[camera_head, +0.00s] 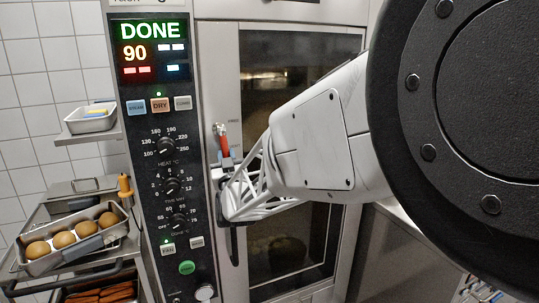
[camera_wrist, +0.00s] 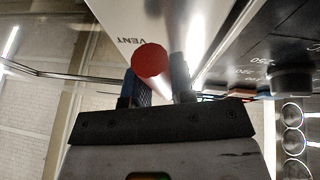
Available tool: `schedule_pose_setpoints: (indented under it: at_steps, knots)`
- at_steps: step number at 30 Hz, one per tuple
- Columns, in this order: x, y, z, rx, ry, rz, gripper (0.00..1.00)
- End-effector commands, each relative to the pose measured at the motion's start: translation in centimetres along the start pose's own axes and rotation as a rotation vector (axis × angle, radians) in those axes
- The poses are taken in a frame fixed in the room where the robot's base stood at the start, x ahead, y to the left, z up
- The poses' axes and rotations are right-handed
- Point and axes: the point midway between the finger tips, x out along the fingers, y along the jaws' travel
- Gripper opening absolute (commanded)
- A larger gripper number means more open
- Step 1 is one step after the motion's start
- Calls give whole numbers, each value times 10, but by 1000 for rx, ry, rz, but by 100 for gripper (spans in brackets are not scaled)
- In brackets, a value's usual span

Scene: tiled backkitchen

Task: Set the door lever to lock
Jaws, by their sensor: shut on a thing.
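The door lever (camera_head: 221,140) has a red grip and stands roughly upright at the left edge of the oven door (camera_head: 300,120). My gripper (camera_head: 226,162) reaches in from the right and is shut on the lever, below its red top. In the wrist view the lever's round red end (camera_wrist: 149,60) shows between the two dark fingers (camera_wrist: 156,85). The word VENT is printed on the pale plate beside it.
The control panel (camera_head: 160,205) with knobs and a display reading DONE 90 stands just left of the lever. A tray of brown rolls (camera_head: 110,243) sits on a cart at the lower left. A small shelf holds a white tray (camera_head: 92,122).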

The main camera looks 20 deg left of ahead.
Motion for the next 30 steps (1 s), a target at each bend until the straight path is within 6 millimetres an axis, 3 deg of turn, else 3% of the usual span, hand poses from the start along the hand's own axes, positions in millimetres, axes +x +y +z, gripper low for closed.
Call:
schedule_pose_setpoints:
  at_steps: [9, 22, 23, 24, 27, 30]
  knots:
    - [-1, -9, -3, 107, -21, 45, 0]
    - [0, -10, -4, 120, -23, 49, 0]
    - [0, -10, -4, 120, -22, 49, 25]
    - [0, -10, -4, 120, -22, 49, 31]
    - [-1, -10, -3, 119, -23, 49, 46]
    - [-1, -10, -3, 119, -24, 49, 48]
